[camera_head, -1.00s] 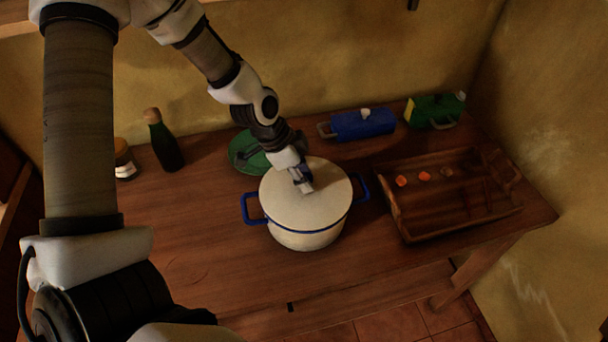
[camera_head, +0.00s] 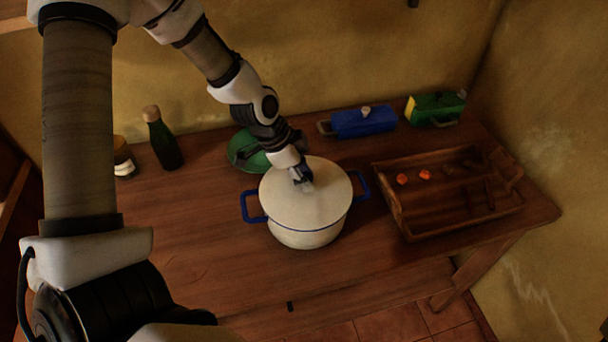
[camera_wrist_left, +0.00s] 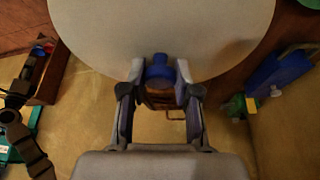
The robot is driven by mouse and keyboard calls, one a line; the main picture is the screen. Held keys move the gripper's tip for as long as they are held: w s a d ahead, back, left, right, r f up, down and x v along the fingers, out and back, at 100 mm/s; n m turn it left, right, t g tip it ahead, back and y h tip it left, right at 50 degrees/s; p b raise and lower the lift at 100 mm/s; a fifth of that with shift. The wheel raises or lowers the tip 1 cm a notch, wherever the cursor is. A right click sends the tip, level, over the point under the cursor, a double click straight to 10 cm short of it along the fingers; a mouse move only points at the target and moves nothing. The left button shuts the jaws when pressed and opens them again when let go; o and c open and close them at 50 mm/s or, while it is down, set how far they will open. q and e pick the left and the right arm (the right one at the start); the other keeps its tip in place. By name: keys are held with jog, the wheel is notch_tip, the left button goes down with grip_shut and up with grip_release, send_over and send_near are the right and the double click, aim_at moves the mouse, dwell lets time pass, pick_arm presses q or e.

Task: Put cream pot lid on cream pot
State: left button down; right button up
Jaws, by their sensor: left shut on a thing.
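The cream pot (camera_head: 304,238) stands on the wooden table with blue handles at its left and right. The cream pot lid (camera_head: 322,200) covers its top and looks level; I cannot tell whether it is fully seated. My left gripper (camera_head: 303,180) comes down from above and is shut on the lid's blue knob. In the left wrist view the lid (camera_wrist_left: 100,28) fills the top, with the knob (camera_wrist_left: 160,70) between the fingers of the left gripper (camera_wrist_left: 159,82). The right gripper is not in view.
A wooden tray (camera_head: 402,228) with small orange items is right of the pot. A blue container (camera_head: 362,124) and a green one (camera_head: 436,109) stand behind. A green round thing (camera_head: 243,152), a dark bottle (camera_head: 163,143) and a jar (camera_head: 124,160) are left. The table's front left is clear.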

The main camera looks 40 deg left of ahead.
pick_arm(q)
jog(key=shift+c, duration=1.4)
grip_release()
notch_tip(320, 180, up, 7)
jog(key=p, duration=0.6)
